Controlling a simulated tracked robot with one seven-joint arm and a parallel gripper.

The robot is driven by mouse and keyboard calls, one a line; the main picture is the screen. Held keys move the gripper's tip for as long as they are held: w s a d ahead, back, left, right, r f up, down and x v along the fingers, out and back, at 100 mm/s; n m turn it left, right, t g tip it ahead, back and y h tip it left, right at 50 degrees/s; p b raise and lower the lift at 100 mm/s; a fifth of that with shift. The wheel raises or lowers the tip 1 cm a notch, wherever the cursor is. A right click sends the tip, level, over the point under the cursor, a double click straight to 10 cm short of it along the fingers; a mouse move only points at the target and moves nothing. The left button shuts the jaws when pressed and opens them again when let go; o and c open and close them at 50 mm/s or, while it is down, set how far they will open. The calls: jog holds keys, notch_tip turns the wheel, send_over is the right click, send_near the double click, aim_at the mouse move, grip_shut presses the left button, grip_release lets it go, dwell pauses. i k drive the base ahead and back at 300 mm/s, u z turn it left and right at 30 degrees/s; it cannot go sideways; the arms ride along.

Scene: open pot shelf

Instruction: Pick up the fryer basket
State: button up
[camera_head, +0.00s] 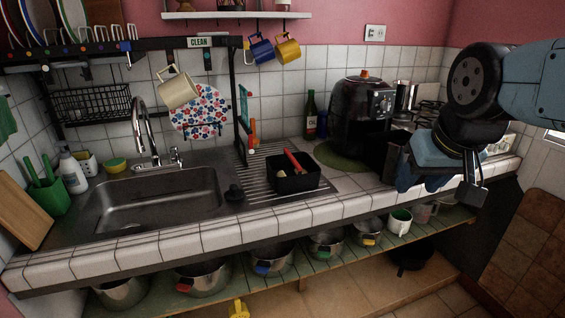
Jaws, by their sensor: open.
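A black air fryer (352,118) stands at the back of the counter, with a dial on its front. A square black open bin (293,181) sits on the ribbed drainboard right of the sink, with a red-handled tool and a pale item in it. A dark box-like shape (378,153) stands in front of the fryer, partly hidden by my gripper. I cannot tell for certain which of these two is the fryer basket. My gripper (437,190) hangs at the right over the counter's front edge. Its jaws are apart and nothing shows held in them.
A steel sink (160,200) with a tap (146,140) fills the left of the counter. Bottles (310,118) stand left of the fryer. Pots (273,256) and mugs (399,222) line the open shelf (330,252) below. Mugs hang above (286,50).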

aim_at(287, 161)
jog(key=u, duration=0.05)
jog(key=i, duration=0.9)
jog(key=u, duration=0.1)
